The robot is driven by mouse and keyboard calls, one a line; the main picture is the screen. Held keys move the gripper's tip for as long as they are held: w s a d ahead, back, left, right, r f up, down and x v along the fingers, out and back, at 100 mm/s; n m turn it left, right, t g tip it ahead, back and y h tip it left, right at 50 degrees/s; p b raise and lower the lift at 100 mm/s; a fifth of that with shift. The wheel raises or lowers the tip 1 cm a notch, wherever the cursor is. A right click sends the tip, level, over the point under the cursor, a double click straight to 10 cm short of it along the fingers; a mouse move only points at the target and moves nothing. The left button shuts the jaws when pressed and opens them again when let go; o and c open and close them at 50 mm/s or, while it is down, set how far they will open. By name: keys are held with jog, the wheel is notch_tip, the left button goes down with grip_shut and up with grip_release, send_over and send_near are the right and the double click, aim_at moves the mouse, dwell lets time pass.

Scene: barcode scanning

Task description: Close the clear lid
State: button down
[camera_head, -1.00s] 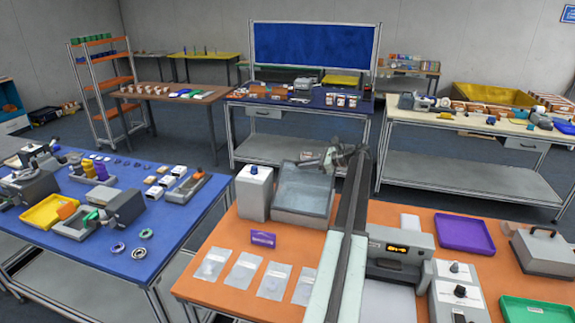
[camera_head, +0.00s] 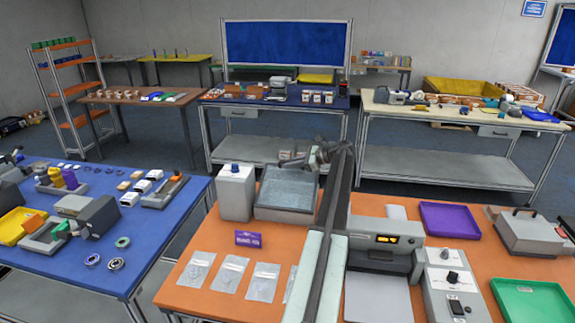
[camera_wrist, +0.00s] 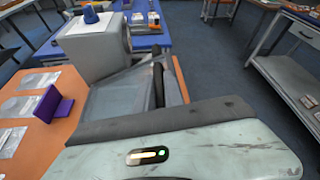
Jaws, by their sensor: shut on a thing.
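The clear lid (camera_head: 288,193) is a see-through grey panel on a light grey box (camera_head: 284,214) near the far edge of the orange table. In the head view it lies low over the box, flat or nearly flat; I cannot tell if it is fully seated. In the wrist view the lid (camera_wrist: 122,88) shows as a pale sheet beyond my forearm. My gripper (camera_head: 320,155) is at the lid's far right side, shut, apparently on its edge. A dark finger (camera_wrist: 158,84) shows there in the wrist view; the contact is hidden.
A grey box with a blue knob (camera_head: 236,191) stands close left of the lid. Right of my arm are a device with an orange display (camera_head: 387,239), a purple tray (camera_head: 449,219) and a green tray (camera_head: 532,299).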

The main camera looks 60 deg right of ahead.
aim_at(307, 174)
jog(key=c, duration=1.7)
grip_release()
jog(key=p+v, duration=0.3)
jog(key=v, duration=0.5)
jog(key=shift+w, duration=0.1)
